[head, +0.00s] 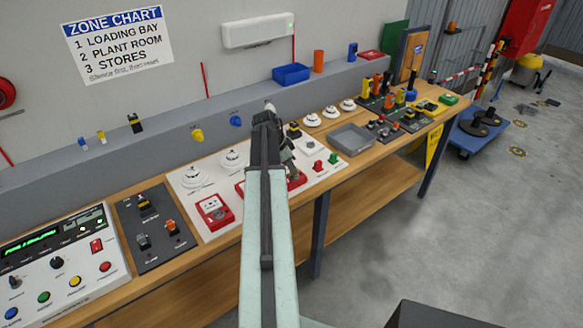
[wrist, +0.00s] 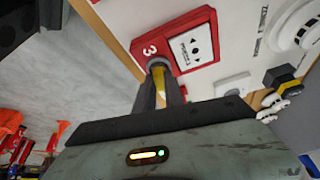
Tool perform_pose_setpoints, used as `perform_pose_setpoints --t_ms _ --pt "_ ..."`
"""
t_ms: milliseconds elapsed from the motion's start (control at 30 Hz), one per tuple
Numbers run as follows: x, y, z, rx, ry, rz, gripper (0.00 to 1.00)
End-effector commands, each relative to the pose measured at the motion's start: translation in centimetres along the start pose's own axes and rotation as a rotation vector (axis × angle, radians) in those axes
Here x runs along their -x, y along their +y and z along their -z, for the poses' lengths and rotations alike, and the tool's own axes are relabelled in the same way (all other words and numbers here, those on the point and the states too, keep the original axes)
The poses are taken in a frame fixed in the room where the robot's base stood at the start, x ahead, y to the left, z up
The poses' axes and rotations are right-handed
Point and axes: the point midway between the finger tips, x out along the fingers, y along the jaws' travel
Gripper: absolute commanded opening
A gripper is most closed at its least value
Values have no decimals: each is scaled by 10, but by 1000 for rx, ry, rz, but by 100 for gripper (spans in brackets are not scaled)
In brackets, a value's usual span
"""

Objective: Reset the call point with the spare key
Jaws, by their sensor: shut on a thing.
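The red call point marked 3 (wrist: 185,45) fills the upper middle of the wrist view, its white face showing a black mark. In the head view, part of a red unit that looks like it (head: 298,181) shows beside my arm. My gripper (wrist: 160,82) is shut on a slim yellow piece with a grey end, which looks like the spare key (wrist: 160,77). The key's grey end is at the call point's near edge, by the 3. Whether it is seated in a keyhole I cannot tell. In the head view my arm hides the fingers and the key.
Another red call point (head: 213,212) and white detectors (head: 195,176) sit on the white board left of my arm. A grey tray (head: 350,140) stands to the right. The alarm panel (head: 60,262) is at lower left. Open floor (head: 400,220) lies right of the bench.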

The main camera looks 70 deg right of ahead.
Motion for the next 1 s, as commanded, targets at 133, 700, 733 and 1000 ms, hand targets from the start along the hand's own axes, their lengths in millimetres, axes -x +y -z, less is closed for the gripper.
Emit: perform_pose_setpoints --t_ms 133,700,733,1000 --pt "0 0 0 -1 0 0 0" --pt "16 0 6 -2 0 -1 0" --pt "17 0 7 -2 0 -1 0" --pt "25 0 10 -2 0 -1 0"
